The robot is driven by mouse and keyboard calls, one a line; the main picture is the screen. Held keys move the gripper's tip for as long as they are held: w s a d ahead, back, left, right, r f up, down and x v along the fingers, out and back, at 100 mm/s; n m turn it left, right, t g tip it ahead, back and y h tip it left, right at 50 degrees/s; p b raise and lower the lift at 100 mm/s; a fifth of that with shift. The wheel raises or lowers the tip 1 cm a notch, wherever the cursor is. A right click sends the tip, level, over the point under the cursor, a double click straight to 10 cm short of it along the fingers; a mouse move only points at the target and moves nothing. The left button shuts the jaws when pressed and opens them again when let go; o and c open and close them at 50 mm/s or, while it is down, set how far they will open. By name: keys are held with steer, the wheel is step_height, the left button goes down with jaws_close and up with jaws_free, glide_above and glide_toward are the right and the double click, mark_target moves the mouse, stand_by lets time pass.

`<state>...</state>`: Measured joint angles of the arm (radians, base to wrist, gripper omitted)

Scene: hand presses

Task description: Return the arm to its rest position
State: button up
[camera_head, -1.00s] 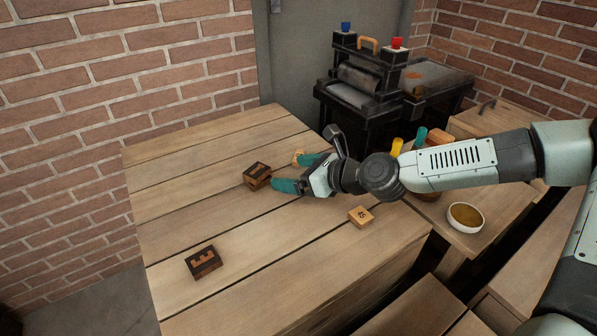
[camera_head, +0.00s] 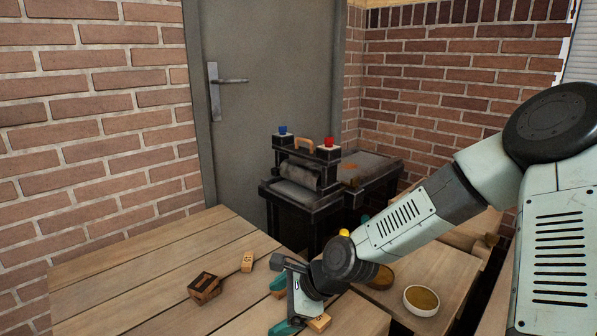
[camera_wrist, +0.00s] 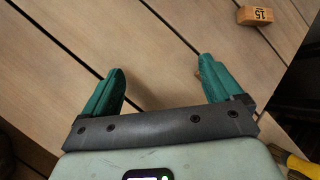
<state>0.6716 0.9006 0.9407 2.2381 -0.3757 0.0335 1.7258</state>
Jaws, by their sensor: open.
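My gripper (camera_head: 281,307) is low in the head view over the wooden table (camera_head: 120,285), with its teal fingers spread apart. In the wrist view my gripper (camera_wrist: 162,70) has a wide gap between the fingertips, with only bare planks in the gap. My arm comes in from the right, bent at a raised elbow. A light wooden block (camera_head: 319,323) shows just right of the gripper, partly hidden.
The black hand press (camera_head: 310,190), with blue and red knobs, stands behind the table by a grey door (camera_head: 270,80). A white bowl (camera_head: 421,300) sits on the right-hand table. A marked block (camera_wrist: 255,16) and a yellow handle (camera_wrist: 300,165) show in the wrist view.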

steer(key=d+n+h, duration=0.2)
steer(key=d, duration=0.1)
steer(key=s+d+r+n, duration=0.1)
steer(key=d, duration=0.1)
steer(key=shift+s+h, duration=0.1)
steer(key=shift+h, duration=0.3)
steer(key=s+d+r+n+h, duration=0.2)
steer(key=d+r+n+h, duration=0.1)
steer(key=d+r, duration=0.3)
steer(key=s+d+r+n+h, duration=0.2)
steer(key=d+r+n, duration=0.15)
steer(key=r, duration=0.45)
steer(key=s+d+r+n+t, duration=0.1)
steer(key=s+r+n, duration=0.5)
steer(key=s+r, duration=0.6)
steer(key=shift+s+r+n+t, duration=0.4)
steer(key=shift+s+t, duration=0.5)
steer(key=shift+s, duration=0.7)
